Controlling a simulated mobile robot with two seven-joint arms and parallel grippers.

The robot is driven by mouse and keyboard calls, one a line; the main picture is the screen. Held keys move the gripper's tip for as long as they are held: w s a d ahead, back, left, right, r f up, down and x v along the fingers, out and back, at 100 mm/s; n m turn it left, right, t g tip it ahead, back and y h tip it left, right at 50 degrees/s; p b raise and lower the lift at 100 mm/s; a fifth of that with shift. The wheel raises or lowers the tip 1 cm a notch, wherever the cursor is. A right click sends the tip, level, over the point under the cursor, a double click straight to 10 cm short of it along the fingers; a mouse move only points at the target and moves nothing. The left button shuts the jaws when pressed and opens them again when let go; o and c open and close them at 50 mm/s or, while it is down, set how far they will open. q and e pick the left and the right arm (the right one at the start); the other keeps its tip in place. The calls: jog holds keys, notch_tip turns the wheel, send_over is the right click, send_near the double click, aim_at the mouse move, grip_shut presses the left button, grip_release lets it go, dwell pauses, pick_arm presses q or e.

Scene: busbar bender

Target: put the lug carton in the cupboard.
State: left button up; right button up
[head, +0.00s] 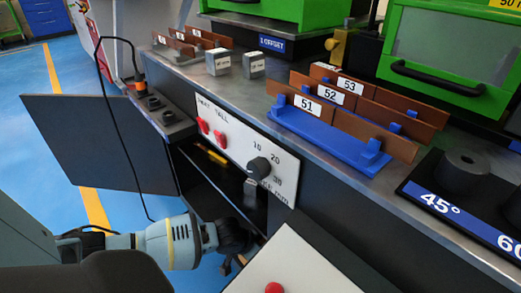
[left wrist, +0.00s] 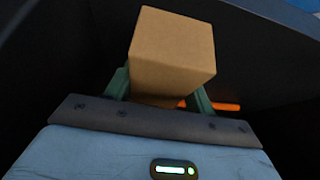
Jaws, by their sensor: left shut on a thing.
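The lug carton (left wrist: 172,48) is a plain brown cardboard box, seen in the left wrist view between the two green fingers of my left gripper (left wrist: 160,92). The gripper is shut on it. In the head view my left gripper (head: 238,240) reaches in from the left at the open front of the cupboard (head: 205,180) under the bench. Only a small tan patch, perhaps the carton, shows there. Dark walls surround the carton in the left wrist view. Whether it touches a surface below is hidden. My right gripper is in neither view.
The dark cupboard door (head: 98,140) stands open at the left. A yellow-orange object (head: 216,157) lies inside the cupboard. The bench top above holds a blue rack (head: 330,145) of brown numbered bars and grey blocks (head: 218,62). A white panel with a red button (head: 290,275) is close at lower right.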

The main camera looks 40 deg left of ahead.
pick_arm(q)
jog(key=shift+w, duration=0.4)
notch_tip(320, 180, down, 4)
jog(key=b, duration=0.2)
jog(key=shift+r+b, duration=0.2)
jog(key=shift+b, duration=0.2)
jog(key=shift+w+r, duration=0.1)
jog(key=o, duration=1.3)
jog(key=shift+f, duration=0.2)
